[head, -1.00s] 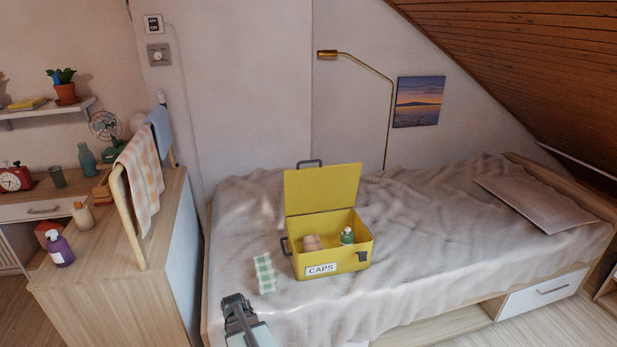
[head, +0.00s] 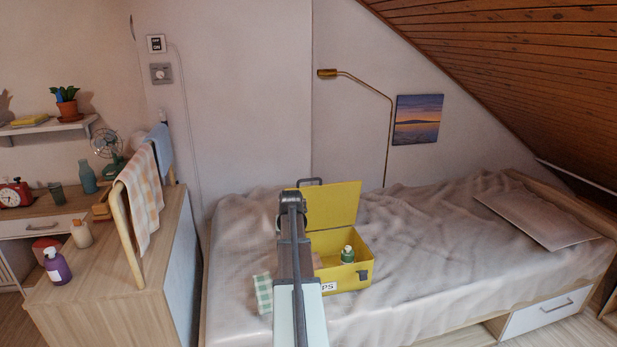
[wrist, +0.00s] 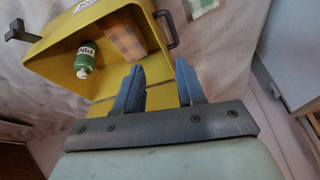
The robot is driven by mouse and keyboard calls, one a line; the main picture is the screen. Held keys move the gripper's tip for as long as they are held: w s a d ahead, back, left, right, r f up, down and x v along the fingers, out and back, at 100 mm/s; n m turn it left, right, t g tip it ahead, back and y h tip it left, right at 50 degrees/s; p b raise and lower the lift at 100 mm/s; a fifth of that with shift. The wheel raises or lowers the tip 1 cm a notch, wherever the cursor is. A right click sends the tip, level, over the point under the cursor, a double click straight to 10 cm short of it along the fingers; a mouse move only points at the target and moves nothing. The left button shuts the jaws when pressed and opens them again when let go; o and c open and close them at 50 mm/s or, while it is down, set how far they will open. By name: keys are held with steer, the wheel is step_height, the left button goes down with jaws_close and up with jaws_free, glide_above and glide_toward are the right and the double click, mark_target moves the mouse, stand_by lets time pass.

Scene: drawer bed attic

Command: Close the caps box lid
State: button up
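The yellow caps box (head: 352,275) stands on the bed with its lid (head: 340,203) raised upright at the back.
A green checked cloth (head: 264,292) lies on the bed left of the box. A wooden dresser with a towel rack (head: 130,225) stands to the left.

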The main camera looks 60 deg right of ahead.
steer(key=d+r+m+h, duration=0.15)
steer(key=d+r, duration=0.35)
steer(key=r, duration=0.5)
steer(key=d+r+m+t, duration=0.1)
steer(key=d+r+m, duration=0.3)
steer(key=r, duration=0.6)
steer(key=d+r+m, duration=0.2)
steer(key=d+r, duration=0.5)
steer(key=r, duration=0.3)
steer(key=w+d+f+m+y, duration=0.1)
steer(key=f+m, duration=0.3)
steer(key=f, duration=0.3)
steer(key=w+d+f+m, duration=0.1)
steer(key=w+f+m, duration=0.1)
steer(key=f+m, duration=0.2)
step_height(320, 180, down, 3)
steer(key=shift+w+d+r+g+y, duration=0.1)
steer(key=shift+w+d+g+y, duration=0.05)
steer(key=shift+w+g+y, duration=0.2)
jaws_close()
